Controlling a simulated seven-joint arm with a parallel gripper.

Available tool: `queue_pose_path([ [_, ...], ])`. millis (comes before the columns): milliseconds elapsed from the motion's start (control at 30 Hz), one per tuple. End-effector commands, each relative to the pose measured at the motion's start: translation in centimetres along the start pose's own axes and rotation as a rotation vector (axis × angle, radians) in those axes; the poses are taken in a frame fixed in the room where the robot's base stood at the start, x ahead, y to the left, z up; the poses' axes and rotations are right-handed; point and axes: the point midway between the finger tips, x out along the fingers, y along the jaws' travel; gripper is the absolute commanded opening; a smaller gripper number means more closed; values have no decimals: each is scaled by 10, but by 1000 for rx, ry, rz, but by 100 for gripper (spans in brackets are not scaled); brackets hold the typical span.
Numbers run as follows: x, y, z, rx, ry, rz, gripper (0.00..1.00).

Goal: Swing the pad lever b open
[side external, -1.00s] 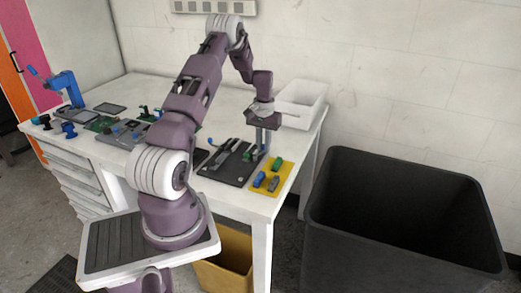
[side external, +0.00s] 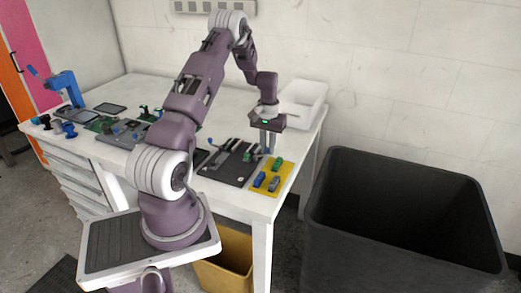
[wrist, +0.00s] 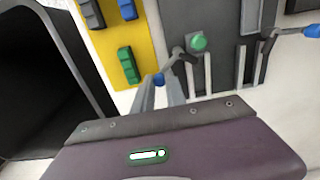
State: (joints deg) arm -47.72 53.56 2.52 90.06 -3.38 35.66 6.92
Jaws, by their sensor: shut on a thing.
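A lever with a grey arm (wrist: 177,56) and a blue tip (wrist: 159,79) is at the edge of the dark board (wrist: 218,75) in the wrist view. My gripper (wrist: 173,88) is shut on the lever close to the blue tip; the exact contact is partly hidden. In the side view my gripper (side external: 267,148) points down over the right part of the board (side external: 222,168). A second blue-handled lever (wrist: 311,30) lies farther right in the wrist view. No label shows which lever is b.
A yellow mat (side external: 285,184) with green, blue and grey blocks lies right of the board. A large black bin (side external: 400,170) is beyond the table's right edge. More fixtures fill the table's left.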

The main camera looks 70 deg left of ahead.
Motion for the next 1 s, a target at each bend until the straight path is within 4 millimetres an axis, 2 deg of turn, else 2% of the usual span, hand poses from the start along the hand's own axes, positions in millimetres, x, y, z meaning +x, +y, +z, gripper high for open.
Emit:
queue_pose_path([
  [33,6,6,12,1,-30,8,0],
  [133,6,9,17,2,-31,8,0],
  [867,6,13,33,3,-32,7,0],
  [900,6,13,33,3,-32,7,22],
  [967,6,12,33,2,-32,6,33],
  [1000,6,12,33,2,-32,5,33],
])
